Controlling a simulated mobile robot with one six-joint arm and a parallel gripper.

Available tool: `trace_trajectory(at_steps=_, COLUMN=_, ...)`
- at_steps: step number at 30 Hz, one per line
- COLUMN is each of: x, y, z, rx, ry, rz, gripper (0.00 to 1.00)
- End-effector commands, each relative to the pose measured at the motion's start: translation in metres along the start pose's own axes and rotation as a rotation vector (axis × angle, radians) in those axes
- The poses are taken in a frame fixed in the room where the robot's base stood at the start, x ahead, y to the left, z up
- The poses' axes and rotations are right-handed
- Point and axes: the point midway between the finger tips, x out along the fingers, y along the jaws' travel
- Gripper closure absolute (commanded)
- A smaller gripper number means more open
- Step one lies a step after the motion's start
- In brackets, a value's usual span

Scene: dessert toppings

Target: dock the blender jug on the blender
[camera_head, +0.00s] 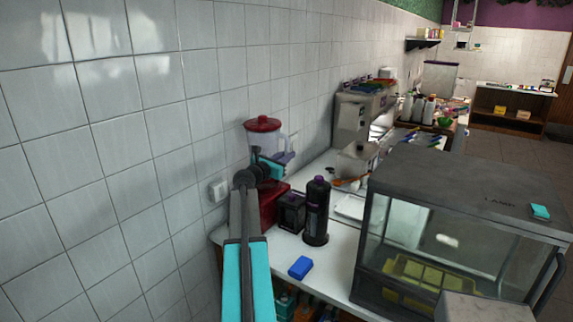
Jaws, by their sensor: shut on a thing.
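The blender jug (260,143) is clear, with a red lid (263,124), and stands upright above the red blender base (268,207) on the counter by the tiled wall. My gripper (282,163) is at the lower part of the jug, on its near right side, and is shut on it. My teal and dark arm reaches up from the bottom and covers the jug's lower end and part of the base. I cannot tell whether the jug touches the base or hangs above it.
A black bottle with a purple cap (317,212) and a small dark box (292,211) stand right of the base. A blue block (300,267) lies in front. A glass display case (455,235) fills the right. A wall socket (218,190) is at the left.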

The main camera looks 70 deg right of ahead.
Motion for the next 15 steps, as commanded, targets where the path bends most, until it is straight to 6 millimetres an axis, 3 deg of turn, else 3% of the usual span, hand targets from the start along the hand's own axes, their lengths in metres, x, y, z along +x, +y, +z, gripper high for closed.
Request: trace_trajectory(at_steps=15, x=0.0, y=-0.002, z=-0.03, rx=0.003, ry=-0.002, rz=0.001, gripper=1.0)
